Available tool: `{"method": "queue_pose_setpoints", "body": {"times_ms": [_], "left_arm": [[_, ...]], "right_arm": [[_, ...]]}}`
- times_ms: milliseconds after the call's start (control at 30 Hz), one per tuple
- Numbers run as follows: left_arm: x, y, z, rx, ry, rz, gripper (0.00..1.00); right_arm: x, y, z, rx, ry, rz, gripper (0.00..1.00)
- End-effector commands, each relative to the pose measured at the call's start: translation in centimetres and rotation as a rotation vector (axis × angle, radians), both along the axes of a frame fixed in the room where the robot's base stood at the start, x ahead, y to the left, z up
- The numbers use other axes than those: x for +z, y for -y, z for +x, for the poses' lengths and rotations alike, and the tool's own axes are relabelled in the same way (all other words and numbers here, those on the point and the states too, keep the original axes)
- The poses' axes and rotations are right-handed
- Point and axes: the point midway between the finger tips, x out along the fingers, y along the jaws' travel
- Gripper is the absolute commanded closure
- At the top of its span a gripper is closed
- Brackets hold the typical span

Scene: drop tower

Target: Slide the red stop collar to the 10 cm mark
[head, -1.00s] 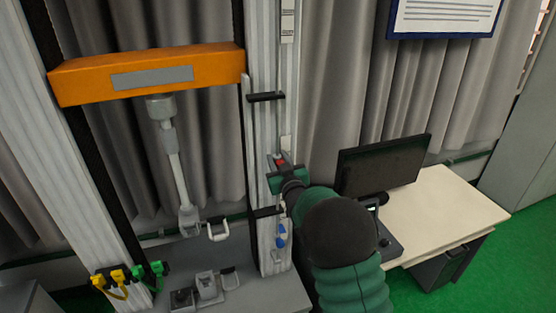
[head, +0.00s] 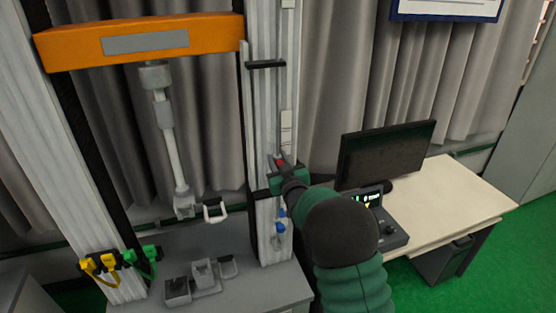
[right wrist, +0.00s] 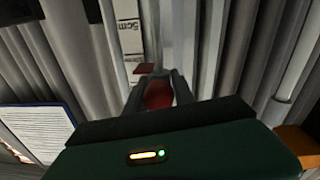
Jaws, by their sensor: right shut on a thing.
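The red stop collar (head: 281,161) is on the right column (head: 270,110) of the drop tower. My right gripper (head: 283,170) is shut on it, and its fingers hide most of the collar in the head view. In the right wrist view the red collar (right wrist: 158,95) shows between the fingertips (right wrist: 157,90). A white scale label (right wrist: 128,25) with "5cm" printed on it is above it in that picture. I cannot read the 10 cm mark. My left gripper is not in view.
An orange crosshead (head: 140,42) spans the tower. A black bracket (head: 266,64) is above the collar and a blue part (head: 281,220) below. A monitor (head: 387,153) and control box (head: 372,212) are on the desk (head: 440,205) at right.

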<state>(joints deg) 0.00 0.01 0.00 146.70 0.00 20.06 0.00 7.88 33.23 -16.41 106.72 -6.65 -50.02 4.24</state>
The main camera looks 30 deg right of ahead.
Motion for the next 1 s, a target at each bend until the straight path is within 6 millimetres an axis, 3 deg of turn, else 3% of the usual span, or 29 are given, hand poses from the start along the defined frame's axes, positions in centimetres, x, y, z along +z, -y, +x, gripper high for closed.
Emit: {"method": "queue_pose_setpoints", "body": {"times_ms": [33, 367, 400, 533, 867, 1000], "left_arm": [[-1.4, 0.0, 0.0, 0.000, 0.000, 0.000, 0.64], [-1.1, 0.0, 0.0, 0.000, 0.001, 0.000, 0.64], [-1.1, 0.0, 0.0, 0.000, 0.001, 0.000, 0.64], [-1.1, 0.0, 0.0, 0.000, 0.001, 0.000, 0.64], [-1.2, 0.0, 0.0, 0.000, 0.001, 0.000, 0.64], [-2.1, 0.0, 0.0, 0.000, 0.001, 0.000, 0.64]], "right_arm": [[-1.5, 0.1, 0.0, -0.001, -0.002, 0.002, 1.00], [-1.3, 0.1, 0.0, -0.002, -0.005, 0.001, 1.00], [-1.3, 0.1, 0.0, -0.002, -0.004, 0.001, 0.66], [-1.2, 0.1, 0.0, -0.001, -0.003, 0.001, 0.49], [-1.2, -0.1, -0.4, 0.000, -0.002, 0.001, 0.48], [-1.4, -0.6, -2.3, 0.000, -0.002, 0.002, 0.48]]}}
